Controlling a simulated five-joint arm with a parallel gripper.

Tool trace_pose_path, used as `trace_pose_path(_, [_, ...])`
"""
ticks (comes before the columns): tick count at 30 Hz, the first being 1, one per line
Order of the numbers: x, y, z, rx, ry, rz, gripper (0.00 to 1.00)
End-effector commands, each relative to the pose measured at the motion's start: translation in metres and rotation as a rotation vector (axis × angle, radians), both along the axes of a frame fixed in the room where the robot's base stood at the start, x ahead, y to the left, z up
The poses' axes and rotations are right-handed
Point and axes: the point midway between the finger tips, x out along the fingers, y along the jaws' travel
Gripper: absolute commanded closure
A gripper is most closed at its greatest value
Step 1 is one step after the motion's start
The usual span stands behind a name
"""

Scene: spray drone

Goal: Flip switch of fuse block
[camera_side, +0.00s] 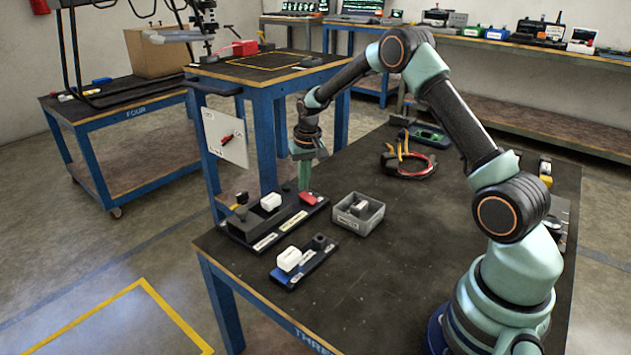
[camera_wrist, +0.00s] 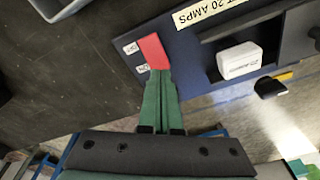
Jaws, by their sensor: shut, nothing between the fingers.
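The fuse block (camera_side: 265,239) is a long dark blue panel near the left edge of the dark table. It also fills the upper right of the wrist view (camera_wrist: 188,47). Its red switch (camera_side: 307,198) is at the block's right end, and it shows in the wrist view (camera_wrist: 153,51) beside two small white labels. My gripper (camera_side: 304,187) points down at the switch, its green fingers shut with nothing between them. In the wrist view the fingertips (camera_wrist: 160,74) are right at the lower end of the red switch. I cannot tell whether they touch it.
A white block (camera_side: 271,201) sits in a dark holder on the fuse block. A grey bin (camera_side: 358,213) stands close to its right, and a smaller panel with a white block (camera_side: 289,259) lies in front. Pliers and a red cable (camera_side: 409,163) lie farther back. The table's front middle is clear.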

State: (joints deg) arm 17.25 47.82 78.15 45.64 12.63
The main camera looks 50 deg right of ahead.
Motion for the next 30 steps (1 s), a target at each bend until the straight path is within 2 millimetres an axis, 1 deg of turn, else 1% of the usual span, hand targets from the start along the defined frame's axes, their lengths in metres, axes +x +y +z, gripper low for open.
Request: trace_pose_path(30, [0.000,0.000,-0.013,0.000,0.000,0.000,1.00])
